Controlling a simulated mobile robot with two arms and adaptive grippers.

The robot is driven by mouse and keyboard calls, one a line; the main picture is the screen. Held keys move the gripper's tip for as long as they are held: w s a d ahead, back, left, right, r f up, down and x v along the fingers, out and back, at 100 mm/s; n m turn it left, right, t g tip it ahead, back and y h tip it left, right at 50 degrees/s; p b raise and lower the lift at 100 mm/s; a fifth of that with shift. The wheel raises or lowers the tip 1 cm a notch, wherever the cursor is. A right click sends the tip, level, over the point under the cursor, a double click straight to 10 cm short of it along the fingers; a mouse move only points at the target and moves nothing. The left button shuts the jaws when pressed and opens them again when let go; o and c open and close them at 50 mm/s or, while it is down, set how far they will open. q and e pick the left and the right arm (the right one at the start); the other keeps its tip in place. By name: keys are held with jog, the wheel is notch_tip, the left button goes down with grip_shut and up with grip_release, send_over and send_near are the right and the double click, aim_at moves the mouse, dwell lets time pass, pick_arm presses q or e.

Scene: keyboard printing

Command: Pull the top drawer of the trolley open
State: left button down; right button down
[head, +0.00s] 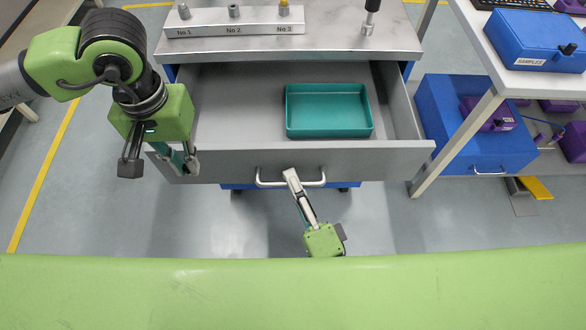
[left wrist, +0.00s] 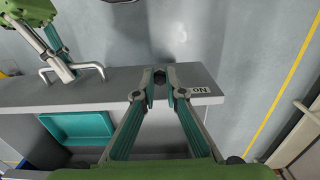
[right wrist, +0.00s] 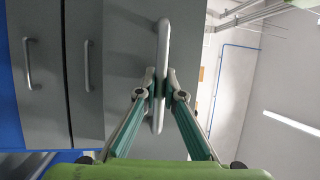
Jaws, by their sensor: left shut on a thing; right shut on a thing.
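The trolley's top drawer (head: 238,100) is pulled well out, and its inside is open to view. Its grey front carries a pale bar handle (head: 270,184), which also shows in the right wrist view (right wrist: 164,48). My right gripper (head: 290,175) is shut on the middle of this handle; its fingers (right wrist: 161,88) close around the bar. My left gripper (head: 186,165) is at the left end of the drawer front.
A teal tray (head: 328,110) lies inside the drawer. A rack (head: 232,28) labelled No 1 to No 3 stands on the trolley top (head: 335,42). A white table with a blue SAMPLES case (head: 525,42) and blue box (head: 450,110) are at right. Floor below the drawer is clear.

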jog(key=shift+s, duration=0.3)
jog(key=c, duration=2.4)
grip_release()
jog(key=v, duration=1.2)
